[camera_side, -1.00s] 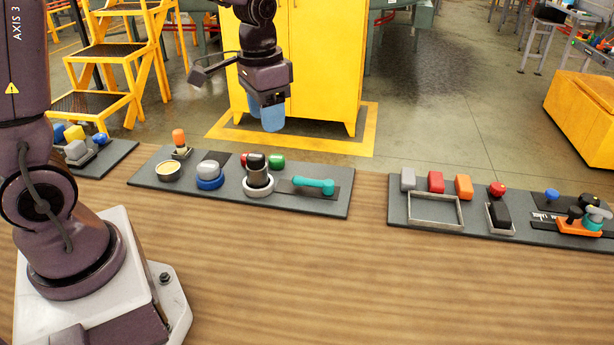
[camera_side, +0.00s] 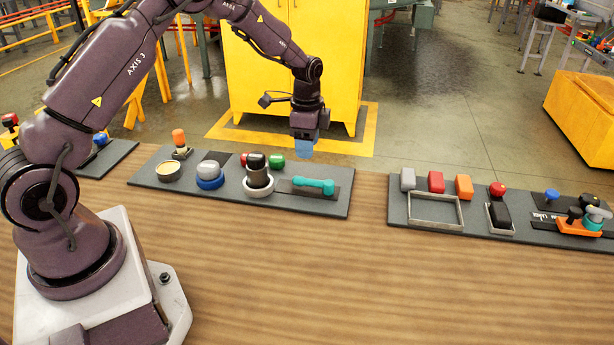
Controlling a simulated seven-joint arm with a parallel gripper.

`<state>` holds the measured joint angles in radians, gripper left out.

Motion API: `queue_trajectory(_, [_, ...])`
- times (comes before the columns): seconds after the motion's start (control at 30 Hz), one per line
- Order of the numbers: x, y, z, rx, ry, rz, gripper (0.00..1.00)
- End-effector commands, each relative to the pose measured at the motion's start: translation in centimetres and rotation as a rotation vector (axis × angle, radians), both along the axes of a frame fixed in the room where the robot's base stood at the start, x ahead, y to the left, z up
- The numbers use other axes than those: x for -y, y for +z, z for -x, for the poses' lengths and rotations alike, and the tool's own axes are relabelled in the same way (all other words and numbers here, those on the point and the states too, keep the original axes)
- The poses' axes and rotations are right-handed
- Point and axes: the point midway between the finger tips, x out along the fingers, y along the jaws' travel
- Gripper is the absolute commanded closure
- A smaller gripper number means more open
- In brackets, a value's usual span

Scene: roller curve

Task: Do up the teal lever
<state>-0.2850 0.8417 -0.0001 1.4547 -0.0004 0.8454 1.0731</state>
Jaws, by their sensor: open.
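The teal lever (camera_side: 314,183) lies flat along a dark plate (camera_side: 326,193) at the right end of the middle grey board. The gap between the fingers is hard to make out at this angle.
On the same board, left of the lever, stand a black-topped cylinder (camera_side: 257,172), a green button (camera_side: 277,161), a grey-and-blue knob (camera_side: 209,174) and an orange-topped part (camera_side: 179,140). A second board (camera_side: 400,215) with coloured blocks lies right. The wooden table front is clear.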

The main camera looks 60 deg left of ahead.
Motion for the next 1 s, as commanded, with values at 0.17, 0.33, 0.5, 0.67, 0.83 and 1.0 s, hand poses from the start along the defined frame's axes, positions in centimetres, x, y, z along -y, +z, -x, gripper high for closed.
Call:
queue_trajectory(0.17, [0.1, -4.1, 0.1, -0.004, 0.000, 0.000, 0.53])
queue_trajectory(0.33, [0.0, -7.1, 0.1, -0.003, 0.002, 0.000, 0.53])
queue_trajectory(0.5, [0.0, -8.9, 0.0, -0.001, 0.003, -0.001, 0.53])
queue_trajectory(0.67, [0.0, -9.4, 0.0, 0.001, 0.002, -0.001, 0.53])
queue_trajectory(0.83, [0.0, -9.4, 0.0, 0.001, 0.002, -0.001, 0.53])
queue_trajectory(1.0, [0.0, -9.4, 0.0, 0.001, 0.002, -0.001, 0.81])
